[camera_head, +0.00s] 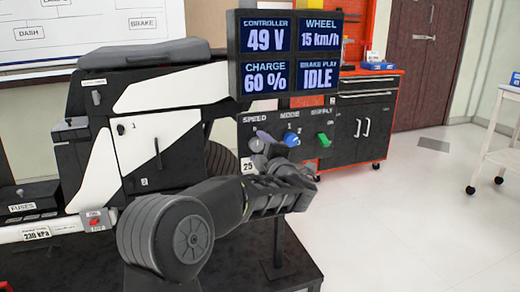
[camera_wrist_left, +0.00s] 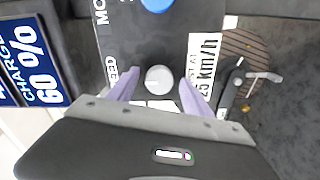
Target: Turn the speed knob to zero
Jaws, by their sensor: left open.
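The speed knob (camera_wrist_left: 158,80) is a round light grey cap on the dark control panel (camera_head: 300,158), under the SPEED label. My left gripper (camera_wrist_left: 160,85) is open, with one pale purple finger on each side of the knob. In the wrist view a small gap shows between the knob and each finger; I cannot tell any contact. In the head view my left gripper (camera_head: 262,140) covers much of the knob. The knob's pointer is hidden or too small to read. My right gripper is not in view.
A blue mode knob (camera_head: 291,139) and a green supply knob (camera_head: 323,140) sit right of the speed knob. The display (camera_head: 285,52) above reads wheel 15 km/h, 49 V, 60 % and IDLE. The black and white chassis (camera_head: 170,95) stands left.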

